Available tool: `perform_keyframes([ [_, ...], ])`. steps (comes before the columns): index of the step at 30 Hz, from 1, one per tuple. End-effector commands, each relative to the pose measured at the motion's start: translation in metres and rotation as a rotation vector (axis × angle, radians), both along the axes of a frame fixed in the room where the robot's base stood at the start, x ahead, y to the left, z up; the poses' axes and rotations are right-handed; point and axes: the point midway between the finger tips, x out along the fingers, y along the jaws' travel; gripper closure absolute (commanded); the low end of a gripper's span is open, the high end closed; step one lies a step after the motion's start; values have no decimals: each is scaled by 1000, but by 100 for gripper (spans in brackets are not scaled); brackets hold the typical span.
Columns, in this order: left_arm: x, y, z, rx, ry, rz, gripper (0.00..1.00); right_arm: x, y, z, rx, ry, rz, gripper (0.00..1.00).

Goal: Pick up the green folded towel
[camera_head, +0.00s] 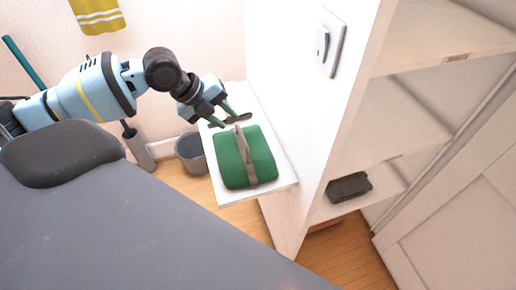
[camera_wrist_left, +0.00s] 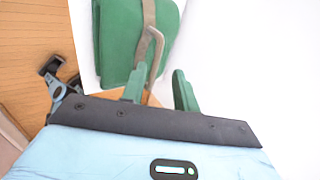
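The green folded towel (camera_head: 232,165) lies on a small white shelf top (camera_head: 284,184), with a beige band around it and a beige upright loop on top. In the left wrist view the towel (camera_wrist_left: 118,45) is at the top, partly cut off, with the bent end of the band near my fingers. My right gripper is not in view.
A white cabinet (camera_head: 290,110) with open shelves stands right of the towel; a dark box (camera_head: 348,187) is on a lower shelf. A grey bin (camera_head: 191,154) and a brush holder (camera_head: 138,150) stand left. A yellow towel (camera_head: 97,14) hangs on the wall.

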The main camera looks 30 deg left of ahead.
Motion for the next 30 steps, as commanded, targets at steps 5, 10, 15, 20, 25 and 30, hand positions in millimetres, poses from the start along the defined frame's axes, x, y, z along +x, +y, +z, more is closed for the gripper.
perform_keyframes([
  [5,0,2,2,7,-1,-8,70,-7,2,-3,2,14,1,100],
  [10,3,-2,-5,2,-1,-7,70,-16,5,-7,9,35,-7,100],
  [15,10,-7,-19,3,-1,-6,70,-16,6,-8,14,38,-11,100],
  [20,12,-8,-21,5,-3,-6,70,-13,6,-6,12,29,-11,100],
  [25,19,-14,-38,1,-2,-6,70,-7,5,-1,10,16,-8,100],
  [30,29,-20,-57,2,-3,-6,70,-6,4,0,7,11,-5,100],
])
